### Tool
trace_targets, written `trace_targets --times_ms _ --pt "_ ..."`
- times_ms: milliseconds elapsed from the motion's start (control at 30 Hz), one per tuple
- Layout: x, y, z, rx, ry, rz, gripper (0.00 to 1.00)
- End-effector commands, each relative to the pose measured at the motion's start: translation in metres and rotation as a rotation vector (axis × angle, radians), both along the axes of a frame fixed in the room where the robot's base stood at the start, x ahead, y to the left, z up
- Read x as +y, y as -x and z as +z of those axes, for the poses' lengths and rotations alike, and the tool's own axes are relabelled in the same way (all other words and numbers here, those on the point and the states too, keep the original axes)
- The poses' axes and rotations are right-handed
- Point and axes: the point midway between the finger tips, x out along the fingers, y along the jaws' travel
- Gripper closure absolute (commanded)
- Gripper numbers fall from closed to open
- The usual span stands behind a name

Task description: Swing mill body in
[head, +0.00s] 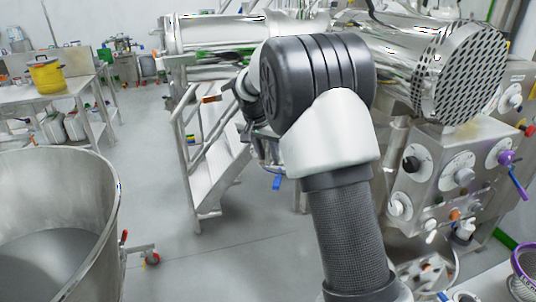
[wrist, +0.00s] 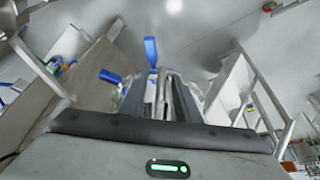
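A large shiny steel cylinder (head: 425,75) with a perforated round end lies at the upper right of the head view. I cannot tell whether it is the mill body. My gripper (wrist: 163,98) points away from the wrist camera, with metal parts around its fingers. A blue lever (wrist: 151,52) stands just beyond the fingertips, and a second blue handle (wrist: 110,76) lies to their left. I cannot tell whether the fingers touch either. In the head view my arm hides most of the gripper, and a blue handle (head: 277,182) shows just below it.
A steel control cabinet (head: 440,175) with knobs stands at the right. Steel steps with rails (head: 210,165) stand left of my arm. A large steel bowl (head: 95,180) fills the lower left. A bench with a yellow pot (head: 46,75) is behind. The floor between bowl and steps is clear.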

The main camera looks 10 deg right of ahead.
Motion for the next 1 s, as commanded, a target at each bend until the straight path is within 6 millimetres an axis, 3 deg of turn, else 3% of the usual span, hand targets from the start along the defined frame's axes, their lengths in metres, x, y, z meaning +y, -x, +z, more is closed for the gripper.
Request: trace_targets --times_ms 233,367,800,1000 --pt "0.001 0.001 0.002 -0.001 -0.001 -0.001 0.71" --pt "0.004 0.004 0.014 -0.003 -0.001 0.0 0.71" --pt "0.028 0.035 0.11 -0.005 -0.002 0.001 0.71" --pt "0.037 0.047 0.144 -0.002 -0.002 0.001 0.71"
